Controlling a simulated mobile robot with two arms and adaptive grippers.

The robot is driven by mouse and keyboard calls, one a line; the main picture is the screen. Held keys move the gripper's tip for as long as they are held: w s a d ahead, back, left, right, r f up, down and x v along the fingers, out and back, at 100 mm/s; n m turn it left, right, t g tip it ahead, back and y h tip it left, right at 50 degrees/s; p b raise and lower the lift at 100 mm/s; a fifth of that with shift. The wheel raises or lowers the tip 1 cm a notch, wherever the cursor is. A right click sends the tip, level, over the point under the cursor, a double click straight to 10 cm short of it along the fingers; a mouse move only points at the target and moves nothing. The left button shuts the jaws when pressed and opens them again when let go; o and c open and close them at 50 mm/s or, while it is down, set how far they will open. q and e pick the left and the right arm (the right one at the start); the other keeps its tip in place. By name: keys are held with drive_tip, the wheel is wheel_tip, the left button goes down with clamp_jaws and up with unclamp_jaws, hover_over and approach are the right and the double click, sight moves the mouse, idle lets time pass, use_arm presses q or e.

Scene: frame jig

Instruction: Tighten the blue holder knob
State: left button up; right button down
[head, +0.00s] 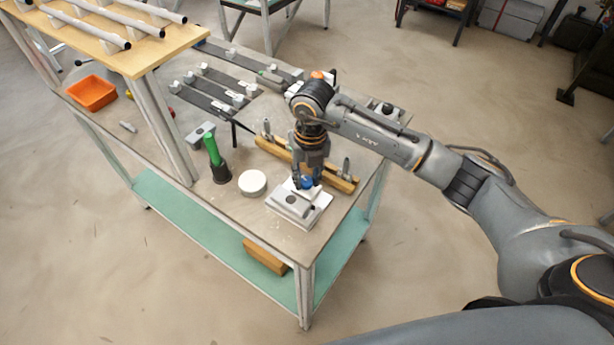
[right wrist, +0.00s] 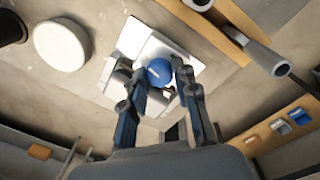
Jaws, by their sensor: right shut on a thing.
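The blue holder knob (head: 306,182) sits on top of the grey-white holder block (head: 293,208) near the front right corner of the workbench. My right gripper (head: 307,180) comes down on it from above. In the right wrist view the blue knob (right wrist: 159,72) lies between the two fingertips (right wrist: 158,80), and the gripper is shut on it. The holder plate (right wrist: 140,38) shows beneath and around the knob. The fingers hide part of the knob and holder. My left gripper is not in view.
A white round disc (head: 252,183) and a green-handled mallet (head: 215,160) stand left of the holder. A wooden bar with metal pins (head: 277,149) lies just behind it. An orange bin (head: 91,93) is at far left. The bench's front corner (head: 305,255) is close.

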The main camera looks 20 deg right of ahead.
sight(306, 183)
drive_tip(key=m, duration=0.5)
drive_tip(key=shift+m+b, duration=0.3)
drive_tip(key=shift+b, duration=0.05)
drive_tip(key=m, duration=0.9)
drive_tip(key=shift+a+t, duration=0.1)
drive_tip(key=shift+t, duration=0.2)
drive_tip(key=m, duration=0.4)
drive_tip(key=shift+m+h, duration=0.3)
drive_tip(key=shift+p, duration=0.3)
drive_tip(key=c, duration=1.3)
unclamp_jaws()
wheel_tip(306, 183, up, 12)
drive_tip(key=shift+s, duration=0.3)
